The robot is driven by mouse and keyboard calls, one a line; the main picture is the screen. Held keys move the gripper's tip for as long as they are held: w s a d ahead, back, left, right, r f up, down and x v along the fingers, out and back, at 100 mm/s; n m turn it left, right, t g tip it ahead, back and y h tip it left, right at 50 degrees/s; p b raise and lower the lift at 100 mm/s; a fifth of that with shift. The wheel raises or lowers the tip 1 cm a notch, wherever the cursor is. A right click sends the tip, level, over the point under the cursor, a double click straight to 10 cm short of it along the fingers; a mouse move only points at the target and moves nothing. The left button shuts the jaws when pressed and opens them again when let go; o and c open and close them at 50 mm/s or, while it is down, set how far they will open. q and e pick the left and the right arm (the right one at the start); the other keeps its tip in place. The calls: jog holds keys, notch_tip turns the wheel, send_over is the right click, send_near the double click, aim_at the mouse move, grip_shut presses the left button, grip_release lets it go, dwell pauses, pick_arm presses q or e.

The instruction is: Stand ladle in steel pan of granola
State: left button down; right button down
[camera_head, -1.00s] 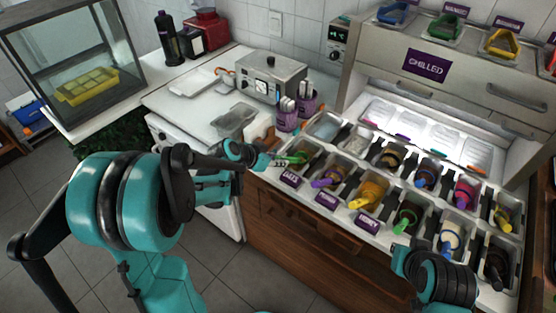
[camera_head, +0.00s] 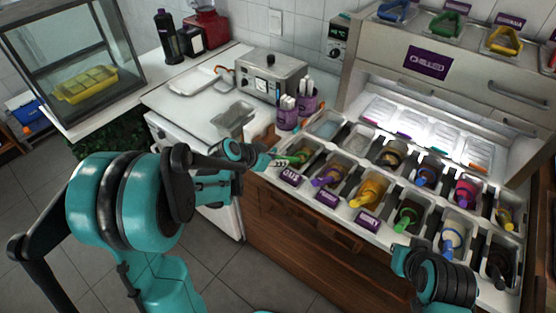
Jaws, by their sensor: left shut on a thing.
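My left gripper (camera_head: 280,161) is at the left front corner of the topping counter. I cannot tell which pan holds the granola. Other front pans hold ladles with a purple handle (camera_head: 323,181) and a yellow handle (camera_head: 360,201). My right arm (camera_head: 440,275) is at the lower right; its fingers cannot be made out.
Purple labels (camera_head: 327,198) line the counter's front edge. Purple cups (camera_head: 287,119) with white utensils stand behind the left pans. A steel appliance (camera_head: 270,76) and a grey tray (camera_head: 232,117) are on the white worktop. A chilled cabinet (camera_head: 430,62) rises behind the pans.

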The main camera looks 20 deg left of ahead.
pick_arm(q)
jog(key=c, duration=1.3)
grip_release()
jog(key=shift+o, duration=0.2)
jog(key=o, duration=0.4)
jog(key=shift+r+p, duration=3.2)
jog(key=shift+r, duration=0.85)
